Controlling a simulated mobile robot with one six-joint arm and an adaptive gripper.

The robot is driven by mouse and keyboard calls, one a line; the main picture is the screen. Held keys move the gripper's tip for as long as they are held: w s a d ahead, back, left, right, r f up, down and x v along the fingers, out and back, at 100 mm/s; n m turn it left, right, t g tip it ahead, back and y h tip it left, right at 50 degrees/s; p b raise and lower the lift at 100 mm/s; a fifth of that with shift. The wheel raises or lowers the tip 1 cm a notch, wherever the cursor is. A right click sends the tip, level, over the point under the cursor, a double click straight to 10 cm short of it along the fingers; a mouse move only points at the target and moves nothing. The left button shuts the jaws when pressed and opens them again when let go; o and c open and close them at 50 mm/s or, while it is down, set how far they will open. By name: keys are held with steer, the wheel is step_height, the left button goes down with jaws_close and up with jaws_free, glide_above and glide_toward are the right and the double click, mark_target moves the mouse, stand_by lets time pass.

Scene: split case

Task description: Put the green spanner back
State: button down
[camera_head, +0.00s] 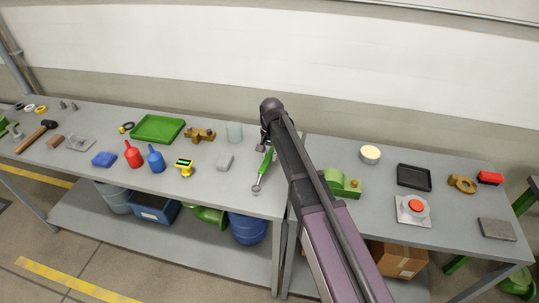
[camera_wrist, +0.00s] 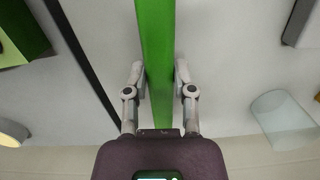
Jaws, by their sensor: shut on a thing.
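The green spanner (camera_head: 266,163) has a green handle and a grey metal end. In the head view it shows at the right end of the left table, close to the gap between the two tables. My gripper (camera_wrist: 160,73) is shut on the green handle (camera_wrist: 156,30), one finger on each side of it, in the wrist view. In the head view my arm and wrist hide most of the gripper. I cannot tell whether the spanner touches the table.
A clear glass (camera_head: 234,133), a grey block (camera_head: 225,161) and a yellow device (camera_head: 184,168) stand left of the spanner. A green tray (camera_head: 140,138) lies farther left. A green block (camera_head: 343,184) is on the right table, past a narrow gap.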

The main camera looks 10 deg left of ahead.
steer(key=shift+f+b, duration=0.75)
steer(key=shift+f, duration=0.3)
steer(key=shift+f+b, duration=0.6)
steer(key=shift+c, duration=1.8)
jaws_free()
steer(key=shift+o, duration=1.2)
steer(key=shift+r, duration=0.2)
steer(key=shift+w+r+p, duration=0.15)
steer(key=shift+r+p, duration=1.25)
steer(key=shift+p, duration=0.1)
steer(key=shift+w+r+p, duration=0.15)
steer(key=shift+r+p, duration=1.25)
steer(key=shift+p, duration=0.1)
